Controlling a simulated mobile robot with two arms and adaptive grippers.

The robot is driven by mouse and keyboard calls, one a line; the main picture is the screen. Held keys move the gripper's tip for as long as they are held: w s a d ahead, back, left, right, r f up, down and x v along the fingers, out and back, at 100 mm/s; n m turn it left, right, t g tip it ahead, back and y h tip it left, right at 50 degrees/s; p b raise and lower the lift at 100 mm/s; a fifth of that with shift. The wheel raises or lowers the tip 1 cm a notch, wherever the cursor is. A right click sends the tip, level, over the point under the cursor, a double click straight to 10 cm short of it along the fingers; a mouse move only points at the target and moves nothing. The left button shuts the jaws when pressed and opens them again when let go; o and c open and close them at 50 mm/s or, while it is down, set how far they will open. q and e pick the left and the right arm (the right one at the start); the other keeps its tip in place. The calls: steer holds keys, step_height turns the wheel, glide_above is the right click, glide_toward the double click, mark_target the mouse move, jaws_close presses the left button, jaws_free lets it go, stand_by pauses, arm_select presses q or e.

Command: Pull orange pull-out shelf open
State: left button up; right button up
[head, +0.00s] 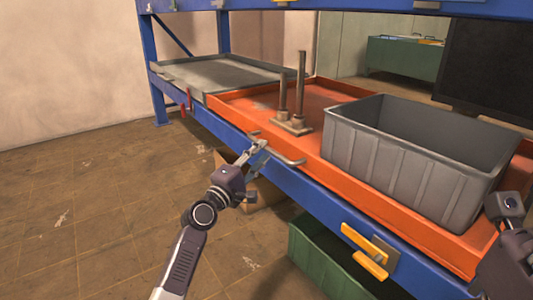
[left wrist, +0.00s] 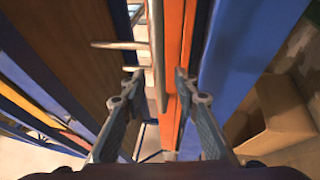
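The orange pull-out shelf (head: 235,98) sits in a blue rack, with a grey metal handle bar (head: 290,161) along its front edge. My left gripper (head: 258,146) is at the handle's left end, at the shelf front. In the left wrist view my left gripper (left wrist: 157,76) is open, with its fingers apart on either side of a pale metal bar (left wrist: 157,45) and the shelf's orange edge (left wrist: 172,40). Whether the fingers touch the bar is unclear. My right gripper (head: 506,207) shows only partly at the right edge; its fingers cannot be made out.
A grey bin (head: 405,175) and two metal posts (head: 292,123) stand on the orange shelf. A grey shelf (head: 220,72) lies behind to the left. Below are a green bin (head: 320,262) and a cardboard box (left wrist: 278,120). A yellow handle (head: 368,252) is on the lower front. Floor at left is clear.

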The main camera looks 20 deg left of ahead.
mark_target(266, 148)
arm_select(q)
steer(key=shift+b+x, duration=0.5)
steer(key=shift+x, duration=1.15)
jaws_close()
